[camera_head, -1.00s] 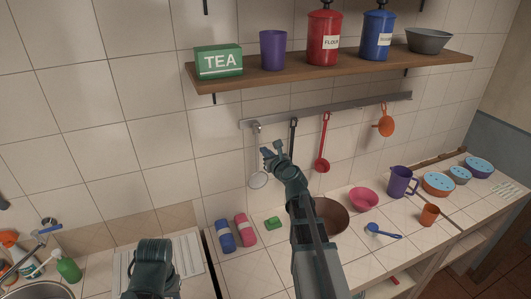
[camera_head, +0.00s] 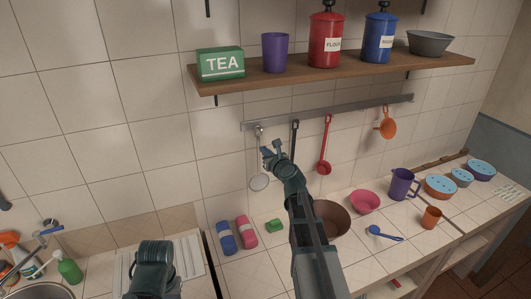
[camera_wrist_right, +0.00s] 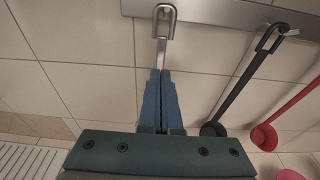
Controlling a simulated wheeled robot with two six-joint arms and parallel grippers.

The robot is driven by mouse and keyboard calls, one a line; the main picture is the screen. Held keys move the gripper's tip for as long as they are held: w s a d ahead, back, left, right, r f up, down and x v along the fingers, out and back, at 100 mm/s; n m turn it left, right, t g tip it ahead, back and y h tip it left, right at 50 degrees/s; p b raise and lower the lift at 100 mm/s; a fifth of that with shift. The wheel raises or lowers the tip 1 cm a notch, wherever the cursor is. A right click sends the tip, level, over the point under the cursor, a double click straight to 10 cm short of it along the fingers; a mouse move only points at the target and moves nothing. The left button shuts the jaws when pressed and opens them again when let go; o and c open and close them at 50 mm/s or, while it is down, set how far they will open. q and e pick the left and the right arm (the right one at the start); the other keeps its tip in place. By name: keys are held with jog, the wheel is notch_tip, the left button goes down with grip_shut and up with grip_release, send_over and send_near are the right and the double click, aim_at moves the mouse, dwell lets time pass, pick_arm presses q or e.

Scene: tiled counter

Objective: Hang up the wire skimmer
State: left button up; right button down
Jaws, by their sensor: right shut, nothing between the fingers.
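The wire skimmer (camera_head: 259,183) hangs at the left end of the wall rail (camera_head: 330,112), its round pale head pointing down. In the right wrist view its metal handle (camera_wrist_right: 162,50) has its looped top over a hook on the rail, and the lower handle is hidden behind my fingers. My right gripper (camera_head: 270,152) is just right of the skimmer handle in the head view. In the wrist view its blue fingers (camera_wrist_right: 160,98) are together with nothing held; whether they touch the handle is unclear. My left gripper is not visible; only a dark part of that arm shows.
A black utensil (camera_head: 294,140), a red ladle (camera_head: 325,150) and an orange strainer (camera_head: 386,125) hang further right on the rail. A wooden shelf (camera_head: 340,75) with canisters is above. Below, a brown bowl (camera_head: 332,222) and other items stand on the counter.

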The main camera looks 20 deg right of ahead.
aim_at(259, 143)
jog(key=shift+w+d, duration=0.15)
jog(key=shift+w, duration=2.2)
jog(key=shift+s, duration=1.6)
dwell(2.8)
